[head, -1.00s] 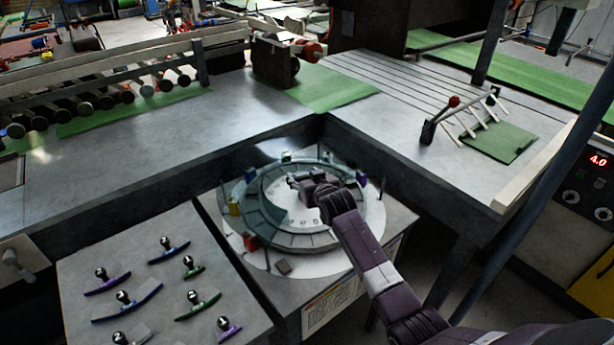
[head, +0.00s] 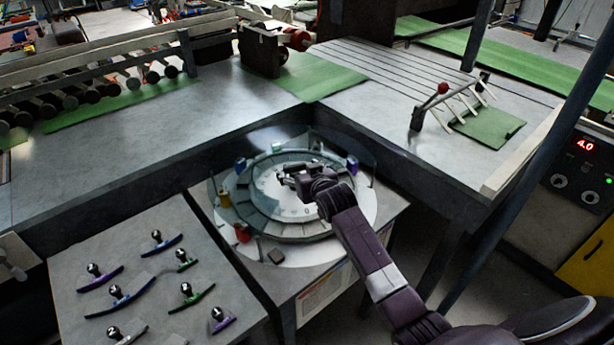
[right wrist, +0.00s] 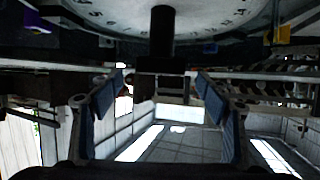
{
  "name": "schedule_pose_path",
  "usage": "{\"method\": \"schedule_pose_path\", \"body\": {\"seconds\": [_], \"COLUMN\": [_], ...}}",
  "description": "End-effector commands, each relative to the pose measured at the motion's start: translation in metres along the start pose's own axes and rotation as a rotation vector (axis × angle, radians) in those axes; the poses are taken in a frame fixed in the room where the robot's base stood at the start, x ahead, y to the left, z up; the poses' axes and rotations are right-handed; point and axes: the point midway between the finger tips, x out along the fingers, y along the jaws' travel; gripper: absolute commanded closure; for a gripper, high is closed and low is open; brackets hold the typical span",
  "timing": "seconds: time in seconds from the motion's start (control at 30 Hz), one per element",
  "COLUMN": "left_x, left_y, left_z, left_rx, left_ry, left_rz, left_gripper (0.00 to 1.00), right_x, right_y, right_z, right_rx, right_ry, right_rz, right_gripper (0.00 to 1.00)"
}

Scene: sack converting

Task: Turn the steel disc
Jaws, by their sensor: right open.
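The pale steel disc (head: 272,186) lies flat on a grey stand, within a segmented ring and a larger round plate. My right gripper (head: 288,174) is over the middle of the disc, open. In the right wrist view, a dark upright post (right wrist: 162,30) stands against the marked disc (right wrist: 225,14). The open fingers (right wrist: 156,97) are on either side of the post's line, and I see no contact. The arm hides part of the disc and ring in the head view. My left gripper is not in view.
A curved clear guard (head: 362,152) rises behind the disc. Coloured blocks, including a red one (head: 242,233) and a yellow one (head: 225,199), stand around the plate. A panel (head: 75,257) with several knobbed curved pieces is at front left. Grey benches enclose the back and right.

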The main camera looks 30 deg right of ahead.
Motion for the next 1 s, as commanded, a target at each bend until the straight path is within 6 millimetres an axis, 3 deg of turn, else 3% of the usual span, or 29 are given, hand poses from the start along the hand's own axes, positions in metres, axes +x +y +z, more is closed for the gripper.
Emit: {"method": "schedule_pose_path", "body": {"seconds": [0.3,0.5,1.0], "left_x": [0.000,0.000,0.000], "left_y": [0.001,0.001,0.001], "left_z": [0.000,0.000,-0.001], "left_rx": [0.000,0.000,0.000], "left_ry": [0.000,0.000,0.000], "left_rz": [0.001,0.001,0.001], "left_gripper": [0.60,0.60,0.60], "right_x": [-0.049,-0.070,-0.077], "right_y": [0.001,0.001,0.001], "right_z": [0.000,0.000,0.000], "right_rx": [0.000,0.000,0.000], "right_ry": [0.000,0.000,-0.001], "right_rz": [0.001,0.001,0.001], "right_gripper": [0.30,0.30,0.30]}}
